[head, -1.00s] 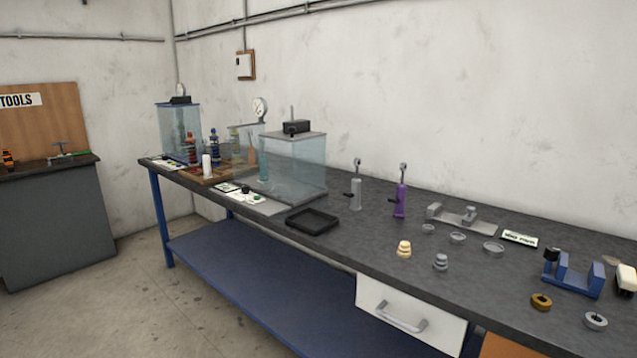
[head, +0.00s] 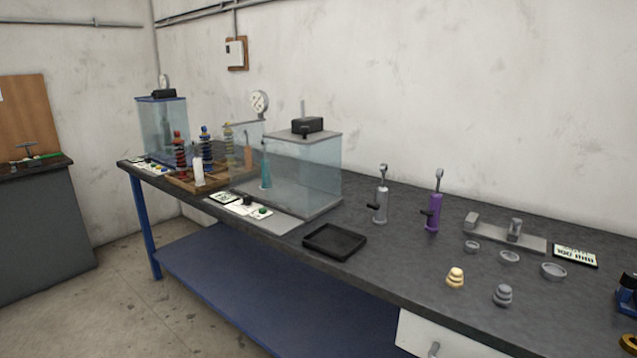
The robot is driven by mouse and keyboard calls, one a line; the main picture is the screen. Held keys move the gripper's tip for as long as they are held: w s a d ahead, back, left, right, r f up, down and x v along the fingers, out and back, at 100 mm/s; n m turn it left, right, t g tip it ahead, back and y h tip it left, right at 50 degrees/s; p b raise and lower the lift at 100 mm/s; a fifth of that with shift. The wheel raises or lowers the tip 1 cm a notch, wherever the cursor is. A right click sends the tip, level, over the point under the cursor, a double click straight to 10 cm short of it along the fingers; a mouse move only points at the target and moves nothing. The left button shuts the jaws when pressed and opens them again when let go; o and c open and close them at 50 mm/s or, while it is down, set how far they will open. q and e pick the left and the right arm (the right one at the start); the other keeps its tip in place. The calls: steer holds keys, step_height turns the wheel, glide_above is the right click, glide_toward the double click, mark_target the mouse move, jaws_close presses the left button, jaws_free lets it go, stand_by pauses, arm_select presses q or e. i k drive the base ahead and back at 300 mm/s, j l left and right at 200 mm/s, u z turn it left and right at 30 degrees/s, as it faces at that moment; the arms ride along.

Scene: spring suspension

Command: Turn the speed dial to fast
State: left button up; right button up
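A small black knob (head: 247,201) stands on a white control panel (head: 262,212) with a green button, at the front of a clear tank (head: 305,175) with a grey lid. A second panel (head: 150,168) with small coloured controls lies before a blue-topped clear tank (head: 163,125) at the far left end of the bench. The frames do not show which control is the speed dial, and any markings and settings are too small to read. Neither of my grippers is in view.
A black tray (head: 335,241) lies near the bench's front edge. A wooden rack (head: 195,183) holds several spring struts. Grey (head: 381,195) and purple (head: 434,205) dampers stand upright to the right. The floor (head: 130,290) before the bench's left part looks clear.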

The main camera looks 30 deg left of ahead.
mark_target(247, 200)
steer(key=i+j+z, duration=0.25)
steer(key=j, duration=0.45)
steer(key=j+z, duration=0.25)
steer(key=j, duration=0.45)
steer(key=i+j+z, duration=0.1)
steer(key=j+z, duration=0.2)
steer(key=j, duration=0.45)
